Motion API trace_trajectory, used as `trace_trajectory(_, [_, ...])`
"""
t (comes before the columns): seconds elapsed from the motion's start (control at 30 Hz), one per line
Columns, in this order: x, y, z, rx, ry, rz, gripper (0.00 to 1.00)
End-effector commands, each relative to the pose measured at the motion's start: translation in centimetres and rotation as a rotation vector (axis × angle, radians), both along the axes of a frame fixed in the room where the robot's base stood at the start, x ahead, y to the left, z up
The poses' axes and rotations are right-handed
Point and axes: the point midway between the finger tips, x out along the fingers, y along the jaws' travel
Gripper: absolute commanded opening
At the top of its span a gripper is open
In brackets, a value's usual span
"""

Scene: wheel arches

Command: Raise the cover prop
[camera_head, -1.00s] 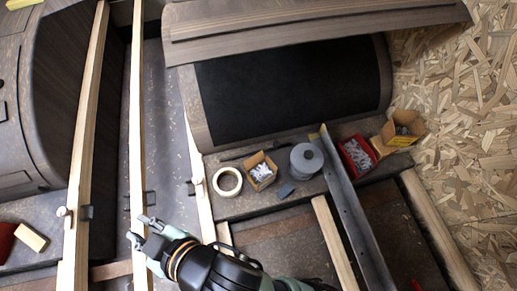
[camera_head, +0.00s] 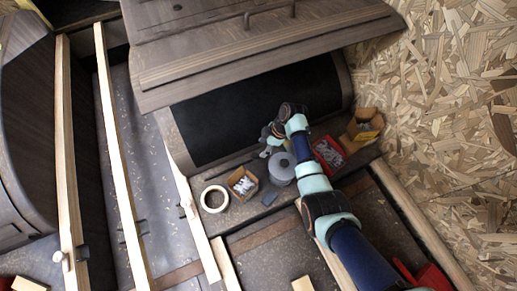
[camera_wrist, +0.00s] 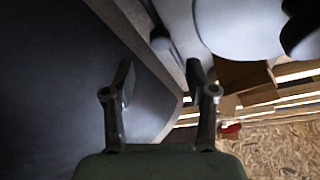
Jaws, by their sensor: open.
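The wooden cover (camera_head: 260,45), with a dark handle (camera_head: 268,12), stands raised above a wheel arch with a black front panel (camera_head: 235,115). My gripper (camera_head: 266,146) is low at the lower right part of that panel, close above a grey roll (camera_head: 283,168). In the wrist view my two fingers (camera_wrist: 160,95) are spread apart with nothing between them. A dark panel (camera_wrist: 45,80) and a slanting edge strip (camera_wrist: 150,55) lie beyond the fingers. A small dark rounded part (camera_wrist: 161,40) shows beside that strip. I cannot clearly make out the cover prop.
A red bin (camera_head: 328,153) and a cardboard box (camera_head: 365,125) stand to the right. Long wooden battens (camera_head: 120,150) cross the left side.

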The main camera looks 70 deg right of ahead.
Motion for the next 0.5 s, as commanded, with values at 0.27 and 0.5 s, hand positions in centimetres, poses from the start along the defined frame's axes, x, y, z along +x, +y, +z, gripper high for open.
trace_trajectory(0.27, [1.3,0.6,-3.9,-0.001,0.002,0.002,0.57])
trace_trajectory(0.5, [2.7,1.1,-7.1,-0.002,0.002,0.0,0.57])
